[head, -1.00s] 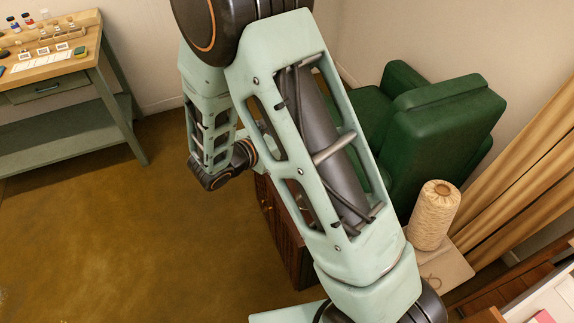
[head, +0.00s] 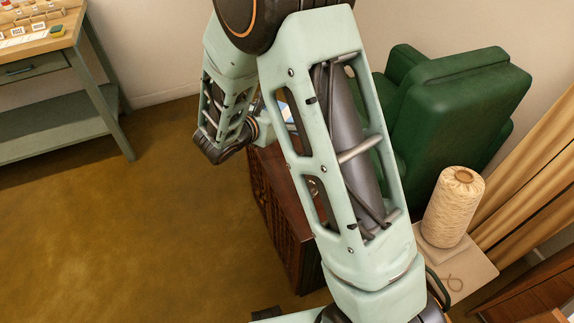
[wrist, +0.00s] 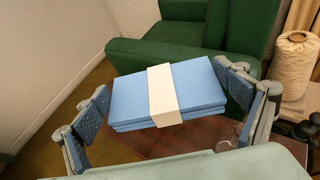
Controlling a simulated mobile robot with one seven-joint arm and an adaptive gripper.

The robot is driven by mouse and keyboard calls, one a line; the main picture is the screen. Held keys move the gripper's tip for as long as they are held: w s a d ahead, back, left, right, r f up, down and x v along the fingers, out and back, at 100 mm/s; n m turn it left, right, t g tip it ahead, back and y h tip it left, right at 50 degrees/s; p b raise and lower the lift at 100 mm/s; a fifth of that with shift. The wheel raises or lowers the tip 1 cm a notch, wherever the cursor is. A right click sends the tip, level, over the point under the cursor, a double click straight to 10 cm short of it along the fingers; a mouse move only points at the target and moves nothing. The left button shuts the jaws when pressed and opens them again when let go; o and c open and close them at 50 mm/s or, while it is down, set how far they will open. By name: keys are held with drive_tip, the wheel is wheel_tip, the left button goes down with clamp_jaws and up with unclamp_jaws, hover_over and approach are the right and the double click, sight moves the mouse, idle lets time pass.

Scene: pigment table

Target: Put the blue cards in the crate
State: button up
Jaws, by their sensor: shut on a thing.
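The blue cards (wrist: 203,86) are a stack with a white paper band around the middle, held level between the two fingers in the wrist view. My gripper (wrist: 165,97) is shut on the stack, one finger at its left end and one at its right. In the head view my arm hides most of the gripper; a small patch of blue (head: 287,112) shows behind the arm, probably the cards. I cannot make out a crate in either view.
A dark wooden cabinet (head: 276,205) stands below the gripper. A green armchair (head: 455,120) is behind it. A cone of twine (head: 453,208) stands on a pale surface at right. A workbench (head: 60,42) with small items is at far left. Open brown floor lies between.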

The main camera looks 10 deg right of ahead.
drive_tip(key=w+f+n+b, duration=0.1)
drive_tip(key=w+f+b, duration=0.2)
drive_tip(key=f+b, duration=0.2)
drive_tip(key=w+d+f+t+y+b, duration=0.1)
drive_tip(key=w+f+b, duration=0.2)
drive_tip(key=f+b, duration=0.3)
drive_tip(key=b, duration=0.5)
drive_tip(key=shift+w+d+n+y, duration=0.25)
drive_tip(key=shift+w+n+y, duration=0.05)
drive_tip(key=shift+n, duration=0.1)
wheel_tip(320, 180, down, 10)
drive_tip(key=b, duration=0.4)
drive_tip(key=shift+r, duration=0.1)
drive_tip(key=shift+f+b, duration=0.25)
drive_tip(key=shift+b, duration=0.05)
drive_tip(key=o, duration=1.1)
